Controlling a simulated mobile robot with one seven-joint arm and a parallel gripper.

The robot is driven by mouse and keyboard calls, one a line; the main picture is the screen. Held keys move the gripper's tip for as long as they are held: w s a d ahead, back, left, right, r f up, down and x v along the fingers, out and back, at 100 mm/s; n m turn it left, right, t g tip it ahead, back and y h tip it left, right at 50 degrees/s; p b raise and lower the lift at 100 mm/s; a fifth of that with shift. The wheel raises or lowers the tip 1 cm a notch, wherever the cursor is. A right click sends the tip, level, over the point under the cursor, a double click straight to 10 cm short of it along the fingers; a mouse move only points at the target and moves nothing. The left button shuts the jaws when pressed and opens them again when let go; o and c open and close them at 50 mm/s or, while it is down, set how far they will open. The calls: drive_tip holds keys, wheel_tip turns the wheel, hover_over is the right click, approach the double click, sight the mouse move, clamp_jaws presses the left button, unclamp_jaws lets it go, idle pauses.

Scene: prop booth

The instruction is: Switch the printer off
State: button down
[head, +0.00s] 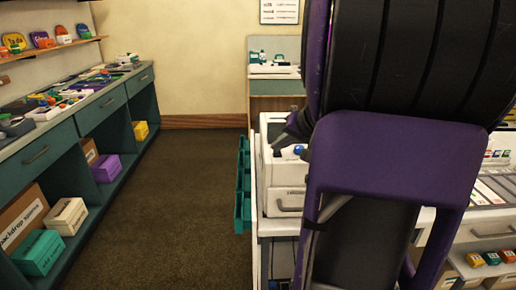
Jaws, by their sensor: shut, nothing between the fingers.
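A white boxy machine, seemingly the printer (283,176), stands on a white unit right of the aisle in the head view. Its front has a lower drawer-like panel with a handle. A small blue round part (298,149) shows on its upper side; I cannot tell if it is the power switch. My gripper (279,151) is a dark shape at the top of the machine, shut and empty, left of the blue part. I cannot tell whether it touches the machine. My purple and black arm hides the machine's right side.
A teal rack (243,185) hangs at the unit's left side. A long teal counter (88,112) with props and boxes runs along the left wall. The dark carpet aisle (180,200) is clear. A back desk (275,87) holds small items.

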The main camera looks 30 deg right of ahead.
drive_tip(key=shift+r, duration=0.25)
wheel_tip(320, 180, up, 6)
drive_tip(key=p, duration=0.3)
idle(0.3)
idle(0.4)
